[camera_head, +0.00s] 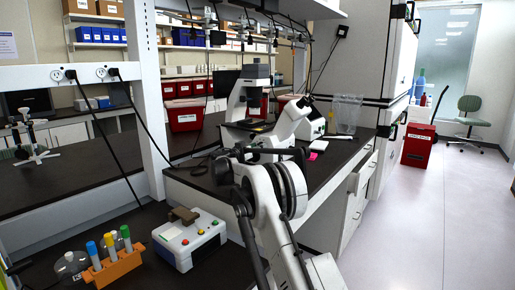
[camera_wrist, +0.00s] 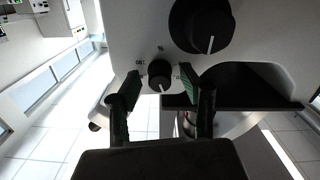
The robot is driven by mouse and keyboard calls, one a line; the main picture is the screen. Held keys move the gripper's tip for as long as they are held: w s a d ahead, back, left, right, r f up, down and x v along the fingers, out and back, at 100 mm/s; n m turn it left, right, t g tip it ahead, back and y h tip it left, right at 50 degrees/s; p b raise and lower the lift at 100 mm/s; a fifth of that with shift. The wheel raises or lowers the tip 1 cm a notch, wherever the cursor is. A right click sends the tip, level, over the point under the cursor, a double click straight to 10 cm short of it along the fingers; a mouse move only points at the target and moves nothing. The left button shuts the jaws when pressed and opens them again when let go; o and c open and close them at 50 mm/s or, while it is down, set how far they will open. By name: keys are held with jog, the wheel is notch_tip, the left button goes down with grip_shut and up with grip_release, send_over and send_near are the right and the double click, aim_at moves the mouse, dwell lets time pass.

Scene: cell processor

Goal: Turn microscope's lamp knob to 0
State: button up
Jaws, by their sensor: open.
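In the wrist view a small black knob (camera_wrist: 160,73) with a white pointer line sits on the microscope's pale body (camera_wrist: 130,30). Small printed marks surround it, and one reads like 50; its pointer faces the bottom of the picture. A larger black knob (camera_wrist: 202,26) with a white line is above and to the right. My gripper (camera_wrist: 160,88) is open, with one fingertip on each side of the small knob and visible gaps between. In the head view the white microscope (camera_head: 248,92) stands on the bench, partly behind my arm. I cannot make out my gripper there.
The dark bench (camera_head: 210,188) runs along the microscope. A pink item (camera_head: 313,156) and a clear container (camera_head: 346,113) are to the right. In front are a white control box (camera_head: 188,240) and an orange tube rack (camera_head: 115,268). Open floor (camera_head: 430,200) lies right.

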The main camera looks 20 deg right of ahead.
jog(key=shift+c, duration=0.3)
grip_shut()
jog(key=shift+n, duration=0.3)
jog(key=n, duration=0.3)
jog(key=shift+n, duration=0.3)
jog(key=n, duration=0.4)
jog(key=shift+n, duration=0.3)
jog(key=n, duration=0.4)
jog(key=shift+w+f, duration=0.1)
jog(key=shift+n+p, duration=0.3)
jog(key=shift+n, duration=2.2)
